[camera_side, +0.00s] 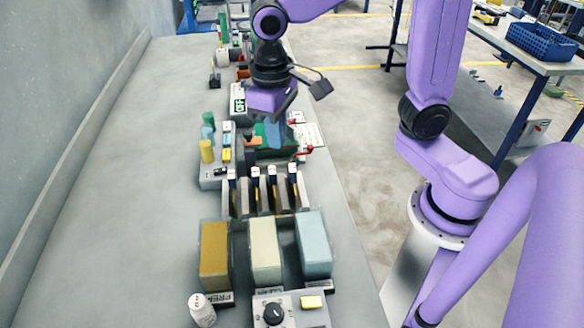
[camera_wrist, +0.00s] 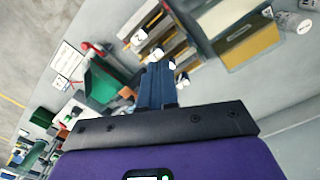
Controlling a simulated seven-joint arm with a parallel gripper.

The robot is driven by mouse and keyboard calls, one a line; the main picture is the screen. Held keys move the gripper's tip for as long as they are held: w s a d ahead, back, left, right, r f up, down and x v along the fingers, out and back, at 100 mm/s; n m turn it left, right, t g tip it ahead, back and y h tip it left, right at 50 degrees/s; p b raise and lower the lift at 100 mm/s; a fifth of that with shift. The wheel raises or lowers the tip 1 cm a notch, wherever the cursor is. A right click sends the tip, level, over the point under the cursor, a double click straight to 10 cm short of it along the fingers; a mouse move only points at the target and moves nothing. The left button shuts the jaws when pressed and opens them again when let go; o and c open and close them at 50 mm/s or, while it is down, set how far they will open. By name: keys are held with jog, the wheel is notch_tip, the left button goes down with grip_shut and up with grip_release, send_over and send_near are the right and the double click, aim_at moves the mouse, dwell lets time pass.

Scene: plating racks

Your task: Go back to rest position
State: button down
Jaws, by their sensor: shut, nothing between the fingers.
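My gripper (camera_side: 272,132) is purple with blue-grey fingers. In the side view it hangs over the bench, pointing down, beside a green block (camera_side: 290,138) and behind the slotted rack. In the wrist view the fingers (camera_wrist: 157,82) are together with nothing held between them. The rack (camera_side: 262,191) has several dark slots with light-topped pieces standing in it; it also shows in the wrist view (camera_wrist: 150,25). The rest position itself is not marked in either view.
A control box (camera_side: 290,310) and a white cylinder (camera_side: 202,310) are in front. A red-handled part (camera_side: 302,153) is close to my gripper. The bench's left side is clear.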

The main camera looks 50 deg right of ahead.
jog(key=s+d+f+n, duration=0.1)
jog(key=s+d+n, duration=0.3)
jog(key=s, duration=0.3)
jog(key=s+d+f+n, duration=0.1)
jog(key=s+d+n, duration=0.2)
jog(key=s+n, duration=0.2)
jog(key=shift+s+d+f+y, duration=0.35)
jog(key=shift+s+f+y, duration=0.05)
jog(key=shift+s, duration=0.85)
jog(key=c, duration=1.6)
grip_release()
jog(key=shift+s+d+f+n, duration=0.1)
jog(key=shift+s+d+n, duration=0.05)
jog(key=shift+s+n, duration=0.15)
jog(key=o, duration=0.6)
jog(key=shift+w, duration=0.15)
jog(key=shift+c, duration=0.2)
notch_tip(320, 180, up, 5)
jog(key=m, duration=0.3)
send_over(214, 172)
notch_tip(214, 172, down, 17)
jog(key=shift+f, duration=0.2)
